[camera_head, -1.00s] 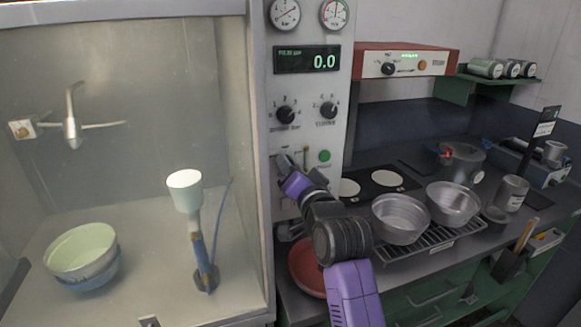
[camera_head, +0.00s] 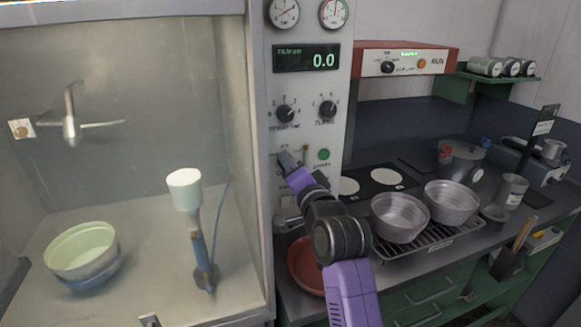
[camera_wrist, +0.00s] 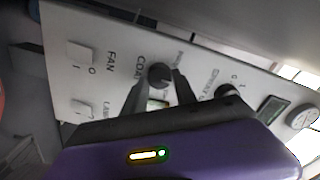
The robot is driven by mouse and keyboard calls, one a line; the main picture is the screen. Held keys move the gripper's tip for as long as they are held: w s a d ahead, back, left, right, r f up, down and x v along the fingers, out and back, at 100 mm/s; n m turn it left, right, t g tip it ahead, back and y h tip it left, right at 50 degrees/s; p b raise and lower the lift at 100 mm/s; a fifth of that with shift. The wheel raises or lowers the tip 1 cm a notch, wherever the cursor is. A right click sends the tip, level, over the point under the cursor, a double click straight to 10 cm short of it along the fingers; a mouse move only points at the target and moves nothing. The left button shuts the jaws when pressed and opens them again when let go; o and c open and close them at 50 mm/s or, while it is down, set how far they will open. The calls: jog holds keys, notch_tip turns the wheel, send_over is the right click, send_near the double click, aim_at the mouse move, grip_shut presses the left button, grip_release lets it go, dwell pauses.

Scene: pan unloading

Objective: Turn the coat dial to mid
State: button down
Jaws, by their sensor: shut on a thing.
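The coat dial (camera_wrist: 160,75) is a small black knob on the pale control panel, beside the "COAT" lettering in the wrist view. My gripper (camera_wrist: 156,84) has its two dark fingers on either side of this knob and is shut on it. The dial's pointer and its position marks are too small and partly covered, so I cannot tell its setting. In the head view my gripper (camera_head: 285,161) is against the lower part of the panel (camera_head: 268,140) and hides the dial.
Two black knobs (camera_head: 285,113) and a display reading 0.0 (camera_head: 306,58) are higher on the panel. White switches (camera_wrist: 82,52) sit near the "FAN" and "LAMP" labels. A green button (camera_head: 323,154) is right of my gripper. Metal pans (camera_head: 400,218) stand on a rack at right.

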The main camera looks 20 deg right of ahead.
jog(key=c, duration=1)
grip_release()
jog(key=s+b, duration=0.1)
jog(key=s, duration=0.7)
